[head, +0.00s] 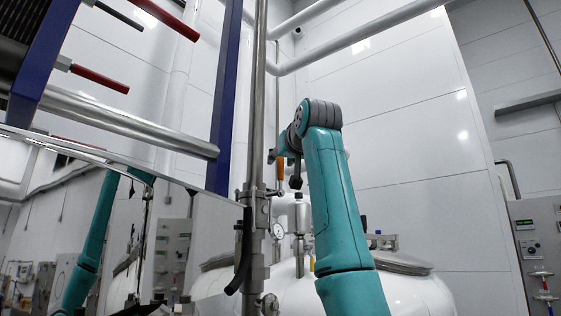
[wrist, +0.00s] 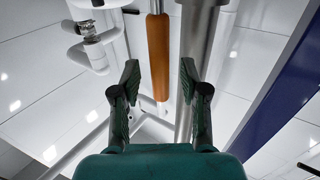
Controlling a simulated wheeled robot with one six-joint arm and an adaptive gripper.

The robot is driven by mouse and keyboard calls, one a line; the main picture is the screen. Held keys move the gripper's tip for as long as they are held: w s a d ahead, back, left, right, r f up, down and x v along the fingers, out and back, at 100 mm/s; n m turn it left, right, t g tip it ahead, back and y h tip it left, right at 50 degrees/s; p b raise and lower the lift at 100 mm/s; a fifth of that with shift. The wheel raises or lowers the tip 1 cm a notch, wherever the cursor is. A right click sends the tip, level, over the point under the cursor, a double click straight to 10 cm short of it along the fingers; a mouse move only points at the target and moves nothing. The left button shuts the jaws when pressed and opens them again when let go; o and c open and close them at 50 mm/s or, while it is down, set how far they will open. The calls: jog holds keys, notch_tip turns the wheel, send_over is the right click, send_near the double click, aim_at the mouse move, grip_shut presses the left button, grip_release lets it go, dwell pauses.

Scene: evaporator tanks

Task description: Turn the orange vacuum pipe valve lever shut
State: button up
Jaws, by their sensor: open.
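The orange valve lever (wrist: 158,55) shows in the wrist view as a long orange grip on a thin metal rod, lying in the gap between my fingers. In the head view a small part of the orange lever (head: 280,172) shows beside the steel pipe, partly covered by my arm's end. My gripper (wrist: 160,78) is open, with one dark finger on each side of the lever in the picture. Neither finger visibly touches it, and I cannot tell the depth between them. The valve body at the lever's pivot is not clearly visible.
A vertical steel pipe (head: 258,100) runs close to the lever; in the wrist view this steel pipe (wrist: 196,40) passes behind my right-hand finger. A blue post (head: 226,90) stands left of it. White tanks (head: 405,290) stand below and behind. White wall pipes (head: 355,38) cross above.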

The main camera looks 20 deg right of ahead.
jog(key=shift+w, duration=0.7)
grip_shut()
jog(key=shift+a, duration=0.2)
jog(key=s+a+f+n+t+y, duration=0.1)
jog(key=s+a+f+n+y, duration=0.1)
jog(key=n+y, duration=0.5)
jog(key=s+a+f+n+t+y, duration=0.1)
jog(key=s+a+f+n+y, duration=0.2)
jog(key=n, duration=1.5)
jog(key=shift+a+f+y, duration=0.95)
jog(key=shift+f+y, duration=1.05)
